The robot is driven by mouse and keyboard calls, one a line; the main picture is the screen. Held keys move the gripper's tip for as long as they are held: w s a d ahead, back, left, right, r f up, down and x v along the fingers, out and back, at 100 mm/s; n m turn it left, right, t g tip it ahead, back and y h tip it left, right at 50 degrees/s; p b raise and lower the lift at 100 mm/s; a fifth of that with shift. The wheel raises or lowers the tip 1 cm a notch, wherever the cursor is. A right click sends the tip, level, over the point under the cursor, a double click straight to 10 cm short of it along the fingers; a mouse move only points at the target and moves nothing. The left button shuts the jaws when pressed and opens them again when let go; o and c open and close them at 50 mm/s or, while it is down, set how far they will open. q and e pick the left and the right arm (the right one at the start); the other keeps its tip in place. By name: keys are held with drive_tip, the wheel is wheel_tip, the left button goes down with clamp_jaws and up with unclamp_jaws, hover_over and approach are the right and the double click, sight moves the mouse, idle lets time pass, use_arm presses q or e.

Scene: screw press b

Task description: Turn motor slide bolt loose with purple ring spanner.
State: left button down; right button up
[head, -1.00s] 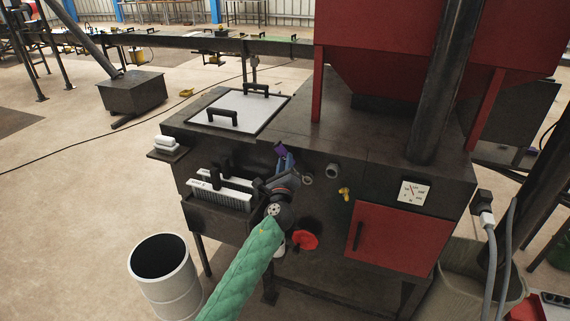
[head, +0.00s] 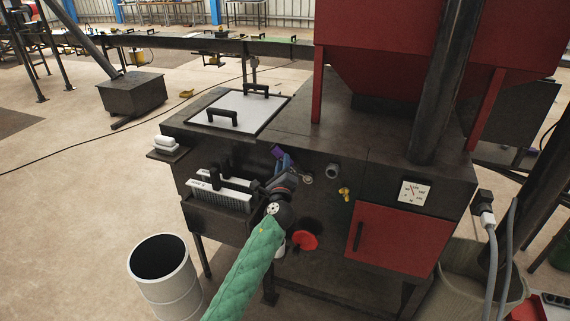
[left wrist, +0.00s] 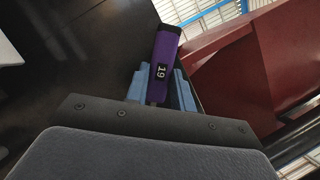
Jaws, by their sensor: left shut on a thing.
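The purple ring spanner (head: 277,151) is in my left gripper (head: 284,163) at the front of the dark machine. In the left wrist view the spanner's purple handle (left wrist: 165,62), marked 19, stands between the blue fingers (left wrist: 160,90), which are shut on it. A small round metal fitting (head: 307,178) shows on the machine front just right of the gripper. The spanner's ring end and the motor slide bolt are hidden, so I cannot tell whether they are engaged. My right gripper is in neither view.
A grey round stub (head: 332,171), a yellow valve (head: 345,194) and a red door (head: 397,241) are to the right. A red disc (head: 303,241) is below. A white bin (head: 163,272) stands on the floor.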

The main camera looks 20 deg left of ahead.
use_arm(q)
drive_tip(key=shift+a+f+n+g+y, duration=0.35)
drive_tip(key=shift+a+f+n, duration=0.2)
drive_tip(key=shift+n, duration=0.45)
drive_tip(key=shift+a+f+n+g, duration=0.3)
drive_tip(key=shift+f+n+g, duration=0.1)
drive_tip(key=shift+f+n, duration=0.45)
drive_tip(key=shift+a+f+n+g, duration=0.3)
drive_tip(key=shift+f+n, duration=0.35)
drive_tip(key=shift+n, duration=0.4)
drive_tip(key=shift+a+f+n+g+p, duration=0.1)
drive_tip(key=shift+f+n+g+p, duration=0.6)
drive_tip(key=shift+f+n, duration=0.85)
